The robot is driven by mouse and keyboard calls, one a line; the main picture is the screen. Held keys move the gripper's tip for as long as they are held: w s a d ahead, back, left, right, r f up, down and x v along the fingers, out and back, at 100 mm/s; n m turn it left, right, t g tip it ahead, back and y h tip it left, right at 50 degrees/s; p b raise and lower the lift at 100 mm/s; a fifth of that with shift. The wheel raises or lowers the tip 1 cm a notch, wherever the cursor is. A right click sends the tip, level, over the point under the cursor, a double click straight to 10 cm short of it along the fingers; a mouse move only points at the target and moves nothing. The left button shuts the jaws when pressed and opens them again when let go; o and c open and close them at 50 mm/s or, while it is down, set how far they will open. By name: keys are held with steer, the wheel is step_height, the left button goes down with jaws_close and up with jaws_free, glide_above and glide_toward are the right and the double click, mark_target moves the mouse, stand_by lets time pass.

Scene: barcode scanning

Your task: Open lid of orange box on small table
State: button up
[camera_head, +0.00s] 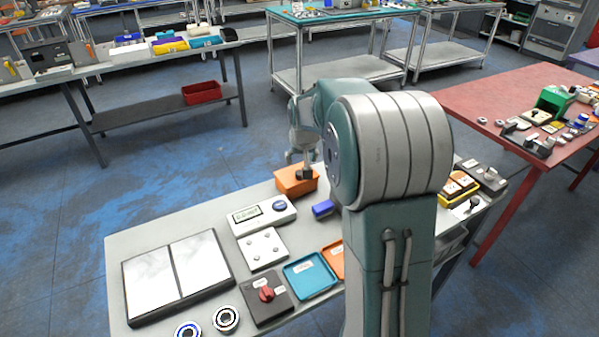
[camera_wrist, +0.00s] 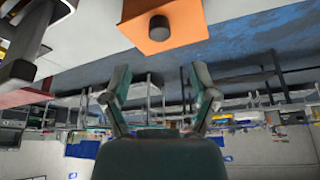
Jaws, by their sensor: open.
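The orange box (camera_head: 294,186) stands near the far edge of the small light-grey table (camera_head: 150,226), partly behind my arm. Its lid looks shut, with a dark knob on top. In the wrist view the orange box (camera_wrist: 185,22) is at the top edge, cut off by the frame, and its dark round knob (camera_wrist: 159,28) faces the camera. My gripper (camera_wrist: 161,76) is open and empty, with its two fingers spread apart. The knob appears above the gap between the fingers in that picture, apart from both. In the head view my gripper is near the box, small and partly hidden.
A display device (camera_head: 262,214), a blue item (camera_head: 323,209) and a teal tray (camera_head: 310,276) lie nearer on the table. A dark-framed double panel (camera_head: 178,275) is at left. Yellow and dark items (camera_head: 457,188) stand right of my arm. Blue floor is open beyond the far edge.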

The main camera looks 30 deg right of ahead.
mark_target(300, 172)
steer(key=x, duration=0.8)
jaws_close()
